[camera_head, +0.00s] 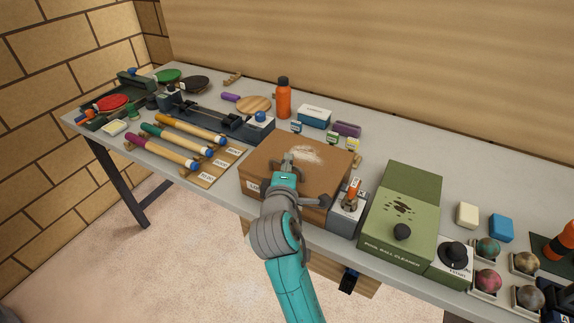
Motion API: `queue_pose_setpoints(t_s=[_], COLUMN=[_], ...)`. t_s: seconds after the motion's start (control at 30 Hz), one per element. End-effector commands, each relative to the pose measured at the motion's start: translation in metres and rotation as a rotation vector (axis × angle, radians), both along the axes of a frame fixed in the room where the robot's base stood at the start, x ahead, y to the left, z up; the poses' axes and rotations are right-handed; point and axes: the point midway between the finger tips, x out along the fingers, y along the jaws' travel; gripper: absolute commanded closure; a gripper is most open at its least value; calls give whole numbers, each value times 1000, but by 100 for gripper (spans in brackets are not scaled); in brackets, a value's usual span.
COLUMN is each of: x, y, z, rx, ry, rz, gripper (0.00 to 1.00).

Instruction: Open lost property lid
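The brown box (262,157), which looks like the lost property box, stands at the front middle of the bench. Its flat lid appears closed, with a pale dusty patch (303,154) on top. A white label on its front left is partly hidden by my arm and too small to read. My gripper (287,160) is over the lid, pointing away towards the back. I cannot tell whether it touches the lid, and its finger spacing is unclear. A dark part shows at the box's front right edge, beside my wrist.
A grey unit with an orange lever (352,192) and a green ball cleaner (402,215) stand close to the right. Coloured-handled rods (165,150) lie left. An orange bottle (283,98) and small boxes stand behind. A wooden drawer (335,272) shows below the bench.

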Motion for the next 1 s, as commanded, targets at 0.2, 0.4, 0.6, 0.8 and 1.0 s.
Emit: queue_pose_setpoints(t_s=[0.2,0.4,0.6,0.8,1.0], x=[1,1,1,5,19], y=[0,0,0,0,-1], z=[0,0,0,4,16], rx=[0,0,0,9,41], ry=[0,0,0,11,61], rz=[0,0,0,0,-1], gripper=[77,100,100,100,100])
